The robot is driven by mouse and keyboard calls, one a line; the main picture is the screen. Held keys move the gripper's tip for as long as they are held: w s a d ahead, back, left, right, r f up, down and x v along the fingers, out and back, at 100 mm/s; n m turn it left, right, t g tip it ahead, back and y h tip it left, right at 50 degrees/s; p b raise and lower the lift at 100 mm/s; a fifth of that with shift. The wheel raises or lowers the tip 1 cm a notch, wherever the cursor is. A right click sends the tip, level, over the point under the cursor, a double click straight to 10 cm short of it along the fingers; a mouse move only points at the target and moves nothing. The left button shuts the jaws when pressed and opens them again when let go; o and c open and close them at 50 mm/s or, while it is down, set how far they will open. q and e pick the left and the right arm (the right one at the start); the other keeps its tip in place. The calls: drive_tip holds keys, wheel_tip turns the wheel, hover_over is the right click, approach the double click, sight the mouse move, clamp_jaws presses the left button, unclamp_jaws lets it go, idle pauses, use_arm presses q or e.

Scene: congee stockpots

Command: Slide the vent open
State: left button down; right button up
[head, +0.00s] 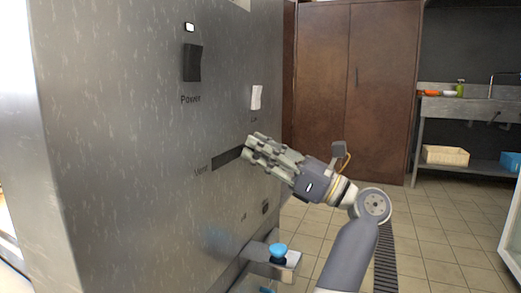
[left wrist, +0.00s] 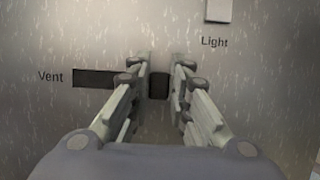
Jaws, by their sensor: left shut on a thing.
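The vent control is a dark horizontal slot (left wrist: 98,78) in the grey metal panel, with the label "Vent" at its left. It also shows in the head view (head: 226,159). A small dark slider knob (left wrist: 159,86) sits at the slot's right end, between my fingers. My left gripper (left wrist: 161,72) is shut on this knob. In the head view my left gripper (head: 250,146) reaches the panel from the right, and its fingers hide the knob. The slot is bare and dark left of the fingers. My right gripper is in neither view.
The metal panel (head: 130,130) also bears a black power switch (head: 192,63) and a white light switch (head: 256,97). A blue knob (head: 278,250) sits on a ledge below my arm. A brown cabinet (head: 375,85) and sink counter stand behind; the tiled floor (head: 430,235) is clear.

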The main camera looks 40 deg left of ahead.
use_arm(q)
drive_tip(key=shift+w+r, duration=0.1)
drive_tip(key=shift+w, duration=0.1)
drive_tip(key=c, duration=1.5)
unclamp_jaws()
drive_tip(key=shift+w, duration=0.1)
drive_tip(key=v, duration=1.2)
